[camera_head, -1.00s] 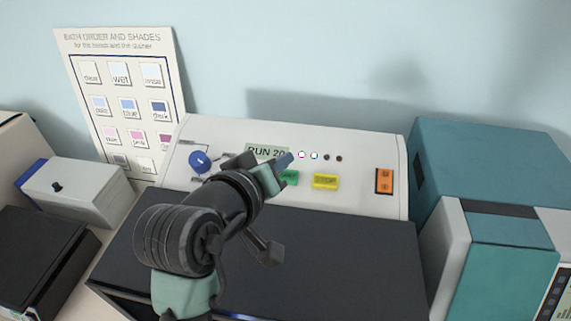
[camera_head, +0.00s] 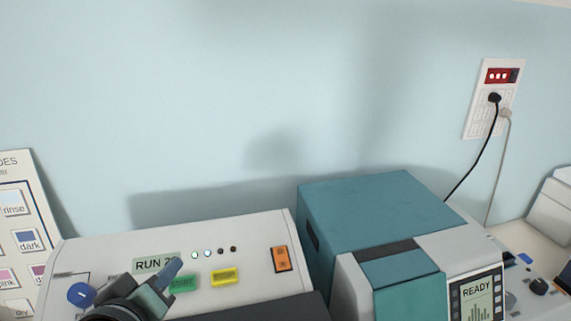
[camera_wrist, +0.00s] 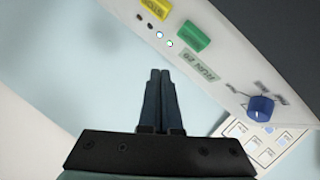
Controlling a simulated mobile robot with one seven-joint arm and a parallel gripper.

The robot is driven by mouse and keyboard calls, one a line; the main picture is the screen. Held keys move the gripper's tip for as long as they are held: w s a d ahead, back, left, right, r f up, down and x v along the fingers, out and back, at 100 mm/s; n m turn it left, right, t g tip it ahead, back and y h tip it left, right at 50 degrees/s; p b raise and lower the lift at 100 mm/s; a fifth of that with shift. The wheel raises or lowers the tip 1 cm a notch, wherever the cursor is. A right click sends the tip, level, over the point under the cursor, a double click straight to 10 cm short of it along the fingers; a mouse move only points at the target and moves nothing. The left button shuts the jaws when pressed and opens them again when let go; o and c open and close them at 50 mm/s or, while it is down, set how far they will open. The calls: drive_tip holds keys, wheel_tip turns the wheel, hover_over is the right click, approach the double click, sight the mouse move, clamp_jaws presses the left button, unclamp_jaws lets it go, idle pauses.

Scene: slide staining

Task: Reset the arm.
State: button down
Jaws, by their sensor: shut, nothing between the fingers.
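My gripper (camera_head: 168,273) is at the bottom left of the head view, in front of the white control panel (camera_head: 262,249). Its fingers are together and empty, and they also show in the wrist view (camera_wrist: 160,85). In the head view its tip overlaps the RUN display and the left edge of the green START button (camera_head: 186,282). In the wrist view the green button (camera_wrist: 187,38) is clear of the fingertips. I cannot tell the exact gap to the panel. Most of my arm is out of the head view.
A blue knob (camera_head: 81,294) is left of the gripper. A yellow STOP button (camera_head: 224,277) and an orange switch (camera_head: 281,259) are to its right. A teal machine (camera_head: 375,211) reading READY stands further right. A wall outlet (camera_head: 494,98) has cords plugged in. A shade chart (camera_head: 24,235) is at left.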

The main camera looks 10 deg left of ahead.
drive_tip(key=w+d+r+m+t+b, duration=0.3)
drive_tip(key=w+d+r+t+b, duration=0.1)
drive_tip(key=d+r+b, duration=0.2)
drive_tip(key=s+d+r+m+t+h+b, duration=0.1)
drive_tip(key=s+d+r+m+t+b, duration=0.2)
drive_tip(key=d+r, duration=0.5)
drive_tip(key=s+d+r+m+t+h+b, duration=0.1)
drive_tip(key=s+d+r+m+t+b, duration=0.2)
drive_tip(key=d+r+t, duration=0.4)
wheel_tip(320, 180, up, 2)
drive_tip(key=s+d+b, duration=0.1)
drive_tip(key=s+d, duration=0.1)
drive_tip(key=shift+s+d+r+m+h, duration=0.15)
drive_tip(key=shift+s+d+m+h, duration=0.2)
drive_tip(key=shift+s+m+h, duration=0.05)
idle(5.2)
